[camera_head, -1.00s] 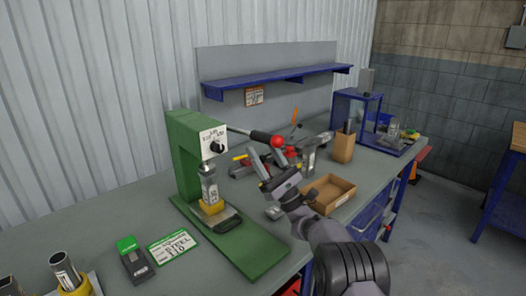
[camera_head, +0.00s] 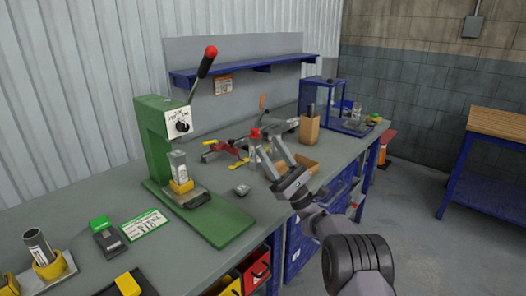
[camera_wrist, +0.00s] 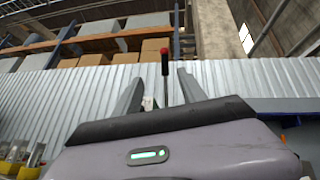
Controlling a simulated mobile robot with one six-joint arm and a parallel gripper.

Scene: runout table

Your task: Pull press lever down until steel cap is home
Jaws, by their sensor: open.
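The green arbor press (camera_head: 152,130) stands on the bench at the left in the head view. Its lever (camera_head: 205,67) points steeply up and right, with a red knob (camera_head: 211,51) at the end. A steel ram (camera_head: 179,163) sits above a yellow holder (camera_head: 181,186) on the press base. I cannot make out the steel cap or any gap there. My gripper (camera_head: 271,152) is open and empty, right of the press and well below the knob. In the wrist view the red knob (camera_wrist: 165,56) shows beyond and between my open fingers (camera_wrist: 160,82), apart from them.
A cardboard tray (camera_head: 300,166), a tall cardboard box (camera_head: 309,130) and clamp-like tools (camera_head: 222,147) lie near my gripper. A small grey block (camera_head: 241,190) is right of the press. A green label card (camera_head: 144,224) lies in front. Space above the bench by the lever looks clear.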

